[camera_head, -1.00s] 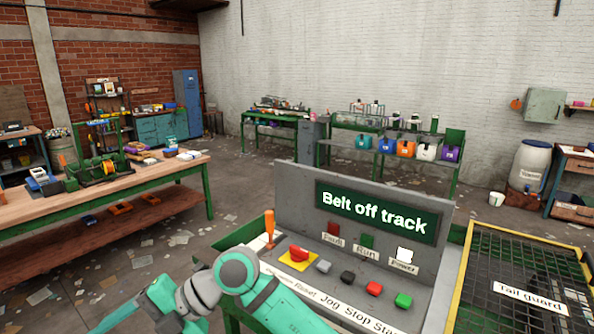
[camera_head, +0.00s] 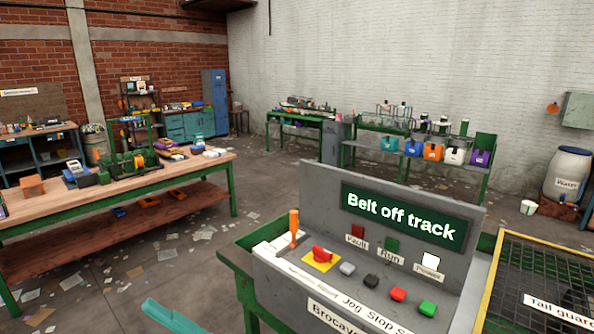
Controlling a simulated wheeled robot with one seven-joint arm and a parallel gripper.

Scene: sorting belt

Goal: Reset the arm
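A small teal piece of my arm (camera_head: 172,318) shows at the bottom edge, left of the control console. My gripper is not in view. The grey control console (camera_head: 322,190) carries a green sign (camera_head: 404,217) reading "Belt off track". On its sloped face are a red emergency knob (camera_head: 321,254) on a yellow plate, a grey button, a black button, a red button (camera_head: 398,294) and a green button (camera_head: 427,308). An orange-handled lever (camera_head: 294,226) stands upright at its left end.
A yellow-framed mesh guard (camera_head: 515,258) labelled "Tail guard" stands at the right. A long wooden workbench (camera_head: 60,215) with tools is on the left. A rack with several coloured bins (camera_head: 433,152) stands behind the console. The floor between bench and console is open, with scattered papers.

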